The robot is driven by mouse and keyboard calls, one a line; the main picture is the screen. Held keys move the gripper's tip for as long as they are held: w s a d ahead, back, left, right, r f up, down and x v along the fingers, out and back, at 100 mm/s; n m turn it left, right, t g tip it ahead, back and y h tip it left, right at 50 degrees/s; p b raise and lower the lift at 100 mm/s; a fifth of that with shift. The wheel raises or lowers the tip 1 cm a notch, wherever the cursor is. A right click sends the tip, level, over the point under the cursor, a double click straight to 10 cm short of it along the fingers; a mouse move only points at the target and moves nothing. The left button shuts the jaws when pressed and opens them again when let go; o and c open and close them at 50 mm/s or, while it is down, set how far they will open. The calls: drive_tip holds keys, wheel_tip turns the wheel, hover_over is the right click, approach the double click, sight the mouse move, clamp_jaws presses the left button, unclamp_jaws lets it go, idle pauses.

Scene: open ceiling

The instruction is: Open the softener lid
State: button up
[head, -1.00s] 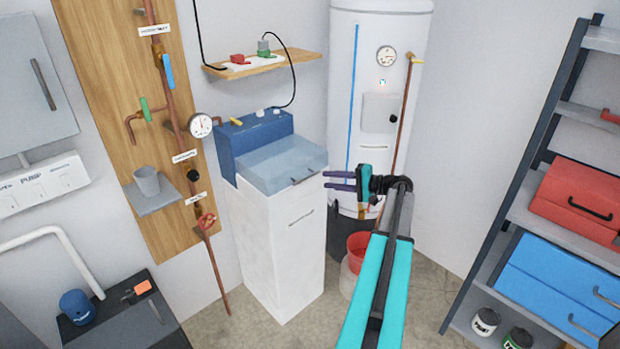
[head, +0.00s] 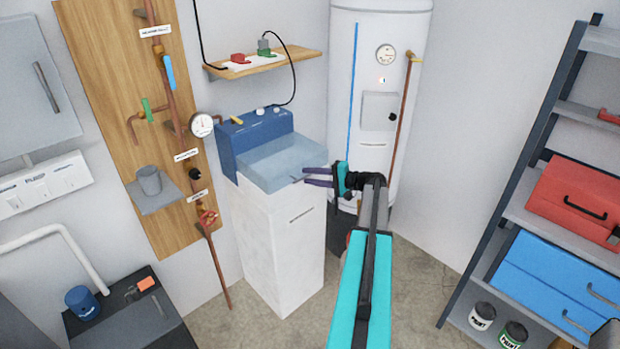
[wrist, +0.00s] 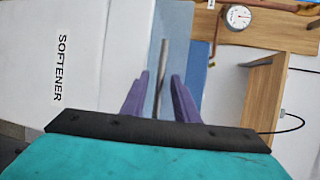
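The softener is a white cabinet (head: 280,240) with a dark blue control housing (head: 250,140) at its back. Its grey-blue lid (head: 278,160) lies closed on top and also shows in the wrist view (wrist: 174,35). The lid's thin grey bar handle (wrist: 162,65) stands between my fingers in the wrist view. My gripper (head: 304,177) is at the lid's front edge in the head view. Its two purple fingers (wrist: 160,77) are apart, one on each side of the handle, with gaps visible. The fingers partly hide the handle in the head view.
A white tank (head: 375,90) with a copper pipe stands behind my arm. A wooden shelf (head: 295,60) with plugs and a black cable hangs above the softener. The pipe board (head: 110,90) is at left. A storage rack (head: 520,190) is at right.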

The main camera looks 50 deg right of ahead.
clamp_jaws()
